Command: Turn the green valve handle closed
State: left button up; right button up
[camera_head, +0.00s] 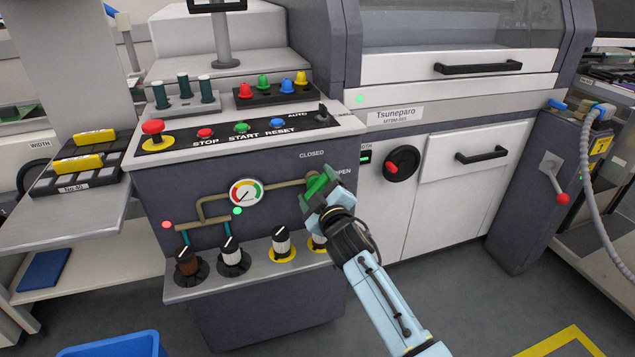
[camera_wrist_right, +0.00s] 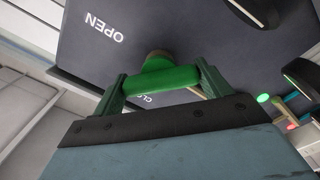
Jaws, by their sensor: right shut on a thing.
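The green valve handle (camera_head: 315,186) is on the pipe at the right of the dark machine front, below the word CLOSED and left of the word OPEN. It also shows in the right wrist view (camera_wrist_right: 162,77) as a green bar on a brass stem. My right gripper (camera_head: 322,190) is at the handle and hides much of it in the head view. In the right wrist view its two fingers (camera_wrist_right: 160,90) stand at either end of the green bar, shut on it. My left gripper is not in view.
A pressure gauge (camera_head: 246,193) sits on the pipe left of the valve. A button panel (camera_head: 240,130) is above. A round black dial with a red handle (camera_head: 401,164) is to the right. A blue bin (camera_head: 115,345) is on the floor.

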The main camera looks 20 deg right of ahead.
jog(key=n+p, duration=0.1)
jog(key=n, duration=0.2)
jog(key=shift+n, duration=0.3)
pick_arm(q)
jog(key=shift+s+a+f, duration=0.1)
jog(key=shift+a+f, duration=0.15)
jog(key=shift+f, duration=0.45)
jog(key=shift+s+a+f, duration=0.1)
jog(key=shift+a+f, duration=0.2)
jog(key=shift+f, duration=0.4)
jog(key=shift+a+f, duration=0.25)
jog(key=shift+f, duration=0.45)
pick_arm(e)
jog(key=shift+f+n, duration=0.1)
jog(key=shift+n, duration=2.2)
jog(key=o, duration=1)
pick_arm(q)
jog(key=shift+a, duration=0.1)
